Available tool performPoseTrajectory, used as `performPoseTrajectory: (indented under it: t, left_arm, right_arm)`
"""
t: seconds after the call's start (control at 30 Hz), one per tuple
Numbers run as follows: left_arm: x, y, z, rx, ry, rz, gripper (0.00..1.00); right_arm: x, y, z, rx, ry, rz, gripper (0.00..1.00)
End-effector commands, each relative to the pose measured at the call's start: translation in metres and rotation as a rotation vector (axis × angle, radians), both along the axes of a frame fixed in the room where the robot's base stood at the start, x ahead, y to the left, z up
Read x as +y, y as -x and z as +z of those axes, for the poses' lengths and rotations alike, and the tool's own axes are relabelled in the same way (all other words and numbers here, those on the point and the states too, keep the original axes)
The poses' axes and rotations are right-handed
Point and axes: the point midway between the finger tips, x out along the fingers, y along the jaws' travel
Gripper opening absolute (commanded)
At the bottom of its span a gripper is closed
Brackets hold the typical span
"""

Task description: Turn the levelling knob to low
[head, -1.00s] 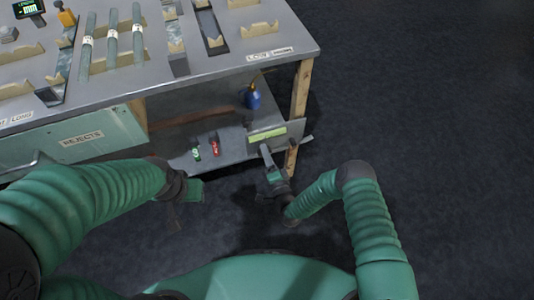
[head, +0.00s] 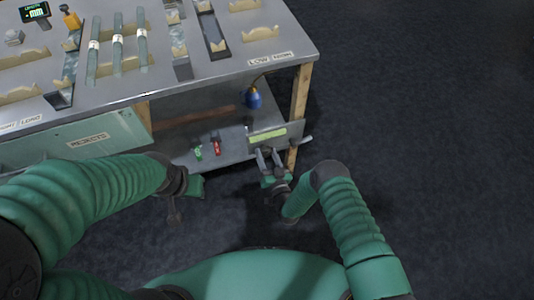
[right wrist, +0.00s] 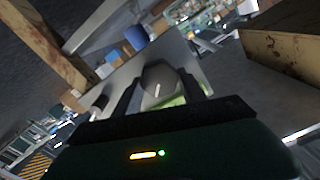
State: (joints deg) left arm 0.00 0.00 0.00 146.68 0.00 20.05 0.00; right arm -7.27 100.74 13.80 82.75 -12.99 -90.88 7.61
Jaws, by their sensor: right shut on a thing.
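The levelling knob (right wrist: 160,82) is a round grey knob with a white pointer line, seen in the right wrist view between my right gripper's fingers (right wrist: 160,97). It sits on a grey panel (right wrist: 189,60) with a green strip. In the head view, the panel (head: 293,131) stands at the bench's lower right corner, with the green strip (head: 267,136) on it. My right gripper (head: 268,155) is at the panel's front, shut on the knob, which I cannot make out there. My left gripper (head: 176,208) hangs in front of the bench, away from the knob; its finger opening is unclear.
The bench top (head: 215,75) holds glass tubes (head: 118,45) on cream rests. A wooden leg (head: 300,92) stands by the panel. Floor to the right is clear.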

Motion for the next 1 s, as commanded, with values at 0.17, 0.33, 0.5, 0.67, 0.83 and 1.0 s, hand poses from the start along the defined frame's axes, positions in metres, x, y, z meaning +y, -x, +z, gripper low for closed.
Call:
performPoseTrajectory:
  t: [0.17,0.33,0.5,0.67,0.83,1.0]
  left_arm:
    - [0.000,0.000,0.005,0.000,0.000,0.000,0.36]
    - [0.000,0.000,0.008,0.000,0.000,0.000,0.36]
    - [0.000,0.000,0.010,0.000,0.000,0.000,0.36]
    - [0.000,0.000,0.012,0.000,0.000,0.000,0.36]
    - [0.000,0.000,0.013,0.000,0.000,0.000,0.36]
    - [0.000,0.000,0.014,0.000,0.000,0.000,0.36]
  right_arm:
    - [0.003,0.006,-0.007,-0.031,0.162,0.010,0.08]
    - [0.003,0.006,-0.007,-0.081,0.316,0.010,0.08]
    - [0.003,0.006,-0.008,-0.130,0.464,0.011,0.08]
    - [0.003,0.006,-0.008,-0.170,0.585,0.009,0.08]
    - [0.002,0.006,-0.008,-0.201,0.686,0.008,0.08]
    - [0.002,0.006,-0.009,-0.223,0.753,0.009,0.08]
